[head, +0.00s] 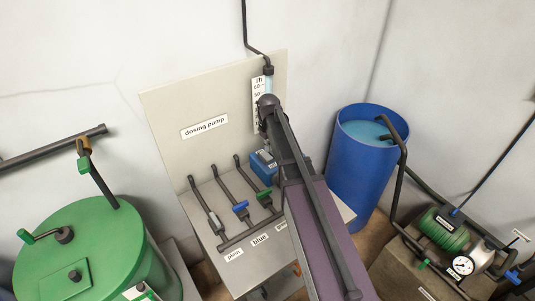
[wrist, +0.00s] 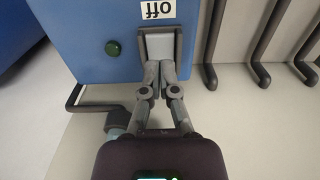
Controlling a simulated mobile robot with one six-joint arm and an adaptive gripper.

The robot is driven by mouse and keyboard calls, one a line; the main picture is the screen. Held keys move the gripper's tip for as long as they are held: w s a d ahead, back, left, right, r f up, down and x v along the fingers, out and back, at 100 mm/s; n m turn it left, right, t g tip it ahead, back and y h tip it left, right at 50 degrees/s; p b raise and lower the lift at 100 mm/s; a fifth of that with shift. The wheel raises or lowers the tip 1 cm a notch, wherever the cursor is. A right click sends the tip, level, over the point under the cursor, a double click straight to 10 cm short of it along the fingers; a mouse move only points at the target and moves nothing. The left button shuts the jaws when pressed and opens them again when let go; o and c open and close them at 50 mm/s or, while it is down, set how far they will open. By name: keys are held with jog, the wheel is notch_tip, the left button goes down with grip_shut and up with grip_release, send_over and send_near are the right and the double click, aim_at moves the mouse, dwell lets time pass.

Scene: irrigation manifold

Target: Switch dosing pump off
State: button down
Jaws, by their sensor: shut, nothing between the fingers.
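The dosing pump is a blue box (head: 263,168) on the grey bench in the head view, partly behind my arm. Its blue face (wrist: 85,45) fills the upper left of the wrist view. On it are a grey switch plate (wrist: 159,36), a white label (wrist: 156,9) reading "off" upside down, and a dark green round lamp or button (wrist: 113,48). My gripper (wrist: 160,68) is shut and empty, its fingertips over the near end of the switch plate. I cannot tell whether they touch it. In the head view the fingers are hidden behind my arm.
Pipes with valves stand left of the pump; one has a blue handle (head: 240,207), another a green handle (head: 264,194). In the wrist view dark pipes (wrist: 260,45) rise close to the right. A blue barrel (head: 357,185) stands right, a green tank (head: 95,235) left.

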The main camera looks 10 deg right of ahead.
aim_at(268, 158)
jog(key=shift+r+p, duration=1.55)
jog(key=shift+r, duration=0.25)
jog(key=shift+s, duration=0.1)
jog(key=s+f+m+b, duration=0.2)
jog(key=s+f+b, duration=0.1)
jog(key=s, duration=0.7)
jog(key=s+f+m+b, duration=0.2)
jog(key=s+f+b, duration=0.1)
jog(key=s, duration=0.8)
jog(key=shift+d, duration=0.15)
